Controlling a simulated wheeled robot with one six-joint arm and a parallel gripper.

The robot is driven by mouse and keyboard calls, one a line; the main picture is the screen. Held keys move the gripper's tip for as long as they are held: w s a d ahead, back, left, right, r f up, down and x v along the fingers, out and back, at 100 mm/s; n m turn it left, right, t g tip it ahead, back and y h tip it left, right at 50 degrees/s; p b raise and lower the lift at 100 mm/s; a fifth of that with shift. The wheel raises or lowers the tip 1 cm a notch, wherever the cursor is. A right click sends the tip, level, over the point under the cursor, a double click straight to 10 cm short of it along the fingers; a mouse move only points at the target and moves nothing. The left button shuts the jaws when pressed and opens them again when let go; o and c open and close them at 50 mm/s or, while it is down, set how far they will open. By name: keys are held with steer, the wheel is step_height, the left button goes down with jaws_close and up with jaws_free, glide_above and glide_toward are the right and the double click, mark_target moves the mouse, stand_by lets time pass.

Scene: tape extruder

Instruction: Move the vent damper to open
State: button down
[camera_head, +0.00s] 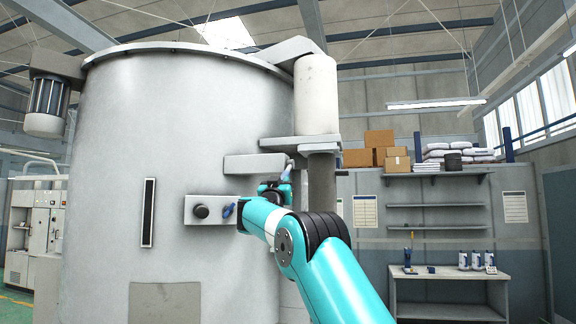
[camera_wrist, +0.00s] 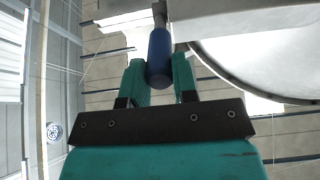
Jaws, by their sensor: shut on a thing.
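The vent damper's handle appears as a blue cylindrical grip (camera_wrist: 159,55) on a metal stem in the wrist view. My gripper (camera_wrist: 160,80) has its two teal fingers on either side of this grip and is shut on it. In the head view my gripper (camera_head: 287,176) points upward beside the large grey tank, just under a pale box-shaped bracket. The handle is small there and partly hidden by the fingers. The damper's flap is not visible, so its position cannot be told.
The grey tank (camera_head: 110,190) fills the left and middle. A plate with a black knob (camera_head: 201,211) and a small blue lever (camera_head: 228,210) sits left of my arm. A vertical pipe (camera_head: 321,185) stands close right. A workbench (camera_head: 450,272) and shelves are further right.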

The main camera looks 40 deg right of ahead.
steer(key=shift+w+d+f, duration=0.1)
steer(key=shift+f, duration=0.25)
steer(key=shift+w+d+f, duration=0.35)
steer(key=shift+d+f, duration=0.25)
steer(key=shift+f, duration=0.15)
steer(key=shift+w+d+f, duration=0.3)
steer(key=shift+d+f, duration=0.25)
steer(key=shift+f, duration=0.15)
steer(key=shift+w+d+f, duration=0.25)
steer(key=shift+d+f, duration=0.05)
steer(key=shift+d, duration=0.1)
steer(key=c, duration=0.8)
jaws_free()
steer(key=shift+d, duration=0.1)
